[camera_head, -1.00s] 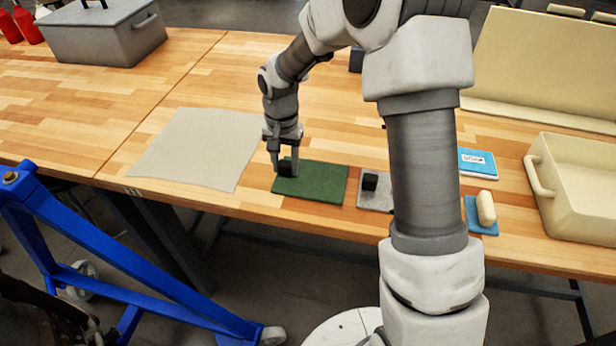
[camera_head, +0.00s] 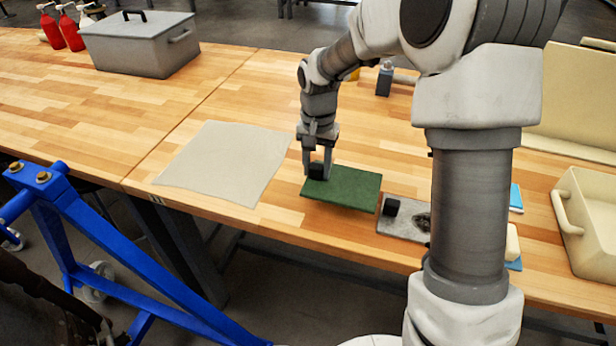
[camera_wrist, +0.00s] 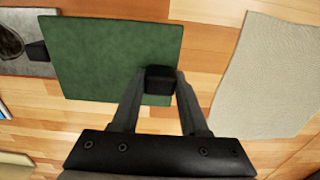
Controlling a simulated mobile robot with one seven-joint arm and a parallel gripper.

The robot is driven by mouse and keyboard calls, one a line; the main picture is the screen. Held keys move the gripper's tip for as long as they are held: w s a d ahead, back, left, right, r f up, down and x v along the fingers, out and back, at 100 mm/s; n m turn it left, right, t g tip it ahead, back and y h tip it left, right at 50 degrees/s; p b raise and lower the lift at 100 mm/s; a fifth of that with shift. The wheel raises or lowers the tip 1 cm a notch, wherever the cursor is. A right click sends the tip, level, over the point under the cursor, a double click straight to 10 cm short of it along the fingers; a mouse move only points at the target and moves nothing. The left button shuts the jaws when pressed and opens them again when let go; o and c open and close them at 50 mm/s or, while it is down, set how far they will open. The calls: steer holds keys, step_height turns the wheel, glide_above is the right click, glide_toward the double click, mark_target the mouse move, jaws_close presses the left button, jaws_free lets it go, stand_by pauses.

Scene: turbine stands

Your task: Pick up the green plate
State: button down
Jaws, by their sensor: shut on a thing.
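The green plate (camera_head: 346,188) is a flat dark-green rectangle with a black block handle (camera_head: 316,171) near its left edge. My gripper (camera_head: 317,168) is shut on this handle, with a finger on each side. In the wrist view the green plate (camera_wrist: 105,55) extends up and left from the handle (camera_wrist: 159,80), which sits between the fingertips of my gripper (camera_wrist: 160,78). The plate looks slightly raised over the wooden table, its right edge close to the grey plate; the height of the gap is hard to tell.
A grey plate (camera_head: 412,227) with a black handle lies just right. A pale cloth (camera_head: 225,160) lies to the left. A cream bin (camera_head: 590,215) stands at the right, a grey lidded box (camera_head: 140,50) at the back left. Bare wood lies behind the cloth.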

steer(key=d+r, duration=0.2)
steer(key=d, duration=0.1)
steer(key=d+r, duration=0.2)
steer(key=d, duration=0.1)
steer(key=d+r, duration=0.1)
steer(key=d, duration=0.2)
steer(key=shift+d+r, duration=0.35)
steer(key=shift+r, duration=0.05)
steer(key=c, duration=1.1)
jaws_free()
steer(key=shift+c, duration=0.2)
jaws_close()
